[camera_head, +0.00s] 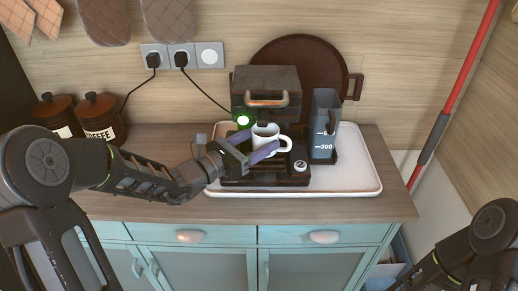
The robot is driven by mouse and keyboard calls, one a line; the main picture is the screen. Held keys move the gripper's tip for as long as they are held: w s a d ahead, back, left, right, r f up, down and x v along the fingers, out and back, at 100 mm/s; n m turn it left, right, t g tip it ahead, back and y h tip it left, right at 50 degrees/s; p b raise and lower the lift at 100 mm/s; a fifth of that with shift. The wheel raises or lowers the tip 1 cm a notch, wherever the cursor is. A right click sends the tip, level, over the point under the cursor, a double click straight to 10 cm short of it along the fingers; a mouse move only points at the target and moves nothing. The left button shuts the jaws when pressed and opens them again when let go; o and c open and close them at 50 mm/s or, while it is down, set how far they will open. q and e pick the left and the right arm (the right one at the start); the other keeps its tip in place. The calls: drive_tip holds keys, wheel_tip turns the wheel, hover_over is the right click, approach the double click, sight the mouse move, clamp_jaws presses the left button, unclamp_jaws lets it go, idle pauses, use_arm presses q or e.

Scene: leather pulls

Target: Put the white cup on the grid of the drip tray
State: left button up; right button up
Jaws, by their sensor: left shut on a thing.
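The white cup (265,132) is upright in front of the coffee machine (266,84), with its handle to the right. My left gripper (258,153) reaches in from the left and is shut on the cup, its purple-grey fingers across the cup's lower part. The black drip tray (262,182) is at the machine's base, below the cup and gripper. The gripper hides part of its grid and the cup's bottom, so I cannot tell whether the cup touches the grid. My right arm shows at the lower right, but its gripper is out of view.
The machine stands on a white tray (350,178) on the wooden counter. A grey water tank (325,125) stands close at the right, and a round dark board (310,55) leans behind. Two brown jars (98,117) stand at the left. The counter front is clear.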

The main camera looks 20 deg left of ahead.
use_arm(q)
wheel_tip(320, 180, down, 3)
drive_tip(key=shift+f, duration=0.1)
drive_tip(key=shift+f, duration=0.1)
drive_tip(key=o, duration=1.7)
drive_tip(key=shift+o, duration=0.2)
drive_tip(key=shift+s+a, duration=0.2)
drive_tip(key=b+v, duration=0.1)
drive_tip(key=v, duration=1)
drive_tip(key=shift+s, duration=0.25)
